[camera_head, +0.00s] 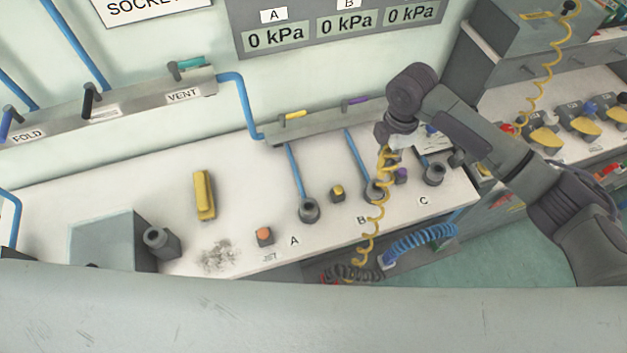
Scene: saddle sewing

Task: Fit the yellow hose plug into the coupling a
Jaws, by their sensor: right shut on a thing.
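Coupling A (309,211) is a dark round socket at the end of a blue pipe on the white bench, beside the label "A". My right gripper (391,143) is shut on the yellow hose plug, above the bench near coupling B (374,191) and to the right of coupling A. The plug itself is mostly hidden by the gripper. Its coiled yellow hose (377,212) hangs from the gripper, passes in front of coupling B and drops over the bench's front edge. My left gripper is not in view.
Coupling C (434,174) is at the right. A yellow block (204,194) and a grey box (105,240) are left. A coiled blue hose (420,240) hangs below the bench edge.

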